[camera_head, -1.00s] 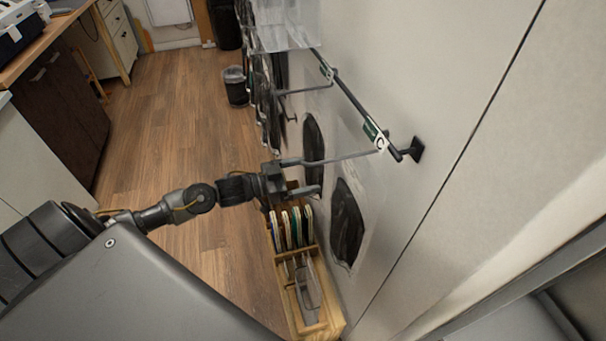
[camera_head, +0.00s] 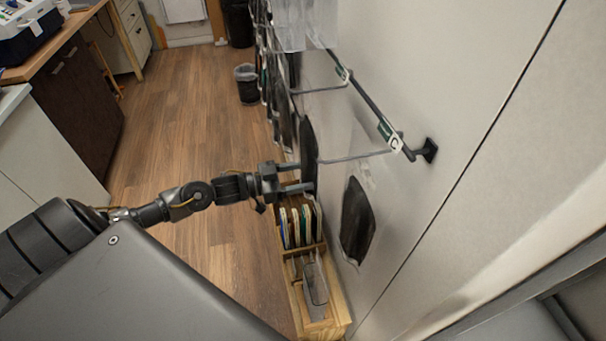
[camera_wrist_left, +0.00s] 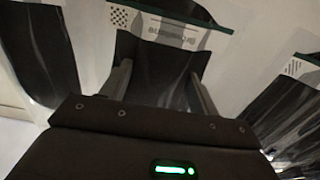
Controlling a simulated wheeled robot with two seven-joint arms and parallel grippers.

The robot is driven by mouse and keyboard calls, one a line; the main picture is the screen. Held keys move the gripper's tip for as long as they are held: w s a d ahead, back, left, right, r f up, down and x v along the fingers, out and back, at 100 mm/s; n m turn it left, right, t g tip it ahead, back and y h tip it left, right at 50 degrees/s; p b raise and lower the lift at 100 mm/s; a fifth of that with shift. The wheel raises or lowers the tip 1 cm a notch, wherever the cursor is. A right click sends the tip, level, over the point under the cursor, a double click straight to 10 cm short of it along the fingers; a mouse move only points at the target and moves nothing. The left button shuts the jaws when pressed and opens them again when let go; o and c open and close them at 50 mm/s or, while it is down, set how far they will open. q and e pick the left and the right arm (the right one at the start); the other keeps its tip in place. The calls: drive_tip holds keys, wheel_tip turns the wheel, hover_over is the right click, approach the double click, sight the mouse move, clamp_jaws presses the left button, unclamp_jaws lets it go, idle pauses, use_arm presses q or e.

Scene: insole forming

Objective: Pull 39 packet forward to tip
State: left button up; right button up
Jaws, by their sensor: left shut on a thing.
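A clear packet with a dark insole sheet (camera_head: 308,150) hangs near the outer end of a wire hook (camera_head: 355,157) and shows nearly edge-on in the head view. My left gripper (camera_head: 303,178) is shut on it at its lower part. In the left wrist view the packet (camera_wrist_left: 158,62) stands between the two fingers (camera_wrist_left: 160,88), with a printed white label strip near its top. I cannot read a number on it. My right gripper is not in view.
Another dark packet (camera_head: 357,222) hangs against the wall to the right. A black rail (camera_head: 372,105) carries more hooks and packets behind. A wooden rack (camera_head: 330,318) with upright pieces stands below the gripper. The wooden floor (camera_head: 180,110) at left is clear.

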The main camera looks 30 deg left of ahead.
use_arm(q)
drive_tip(key=shift+s+a, duration=0.65)
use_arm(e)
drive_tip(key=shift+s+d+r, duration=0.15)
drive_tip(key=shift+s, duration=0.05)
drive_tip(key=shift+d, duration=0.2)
use_arm(q)
drive_tip(key=o, duration=1.1)
drive_tip(key=shift+s+a, duration=0.1)
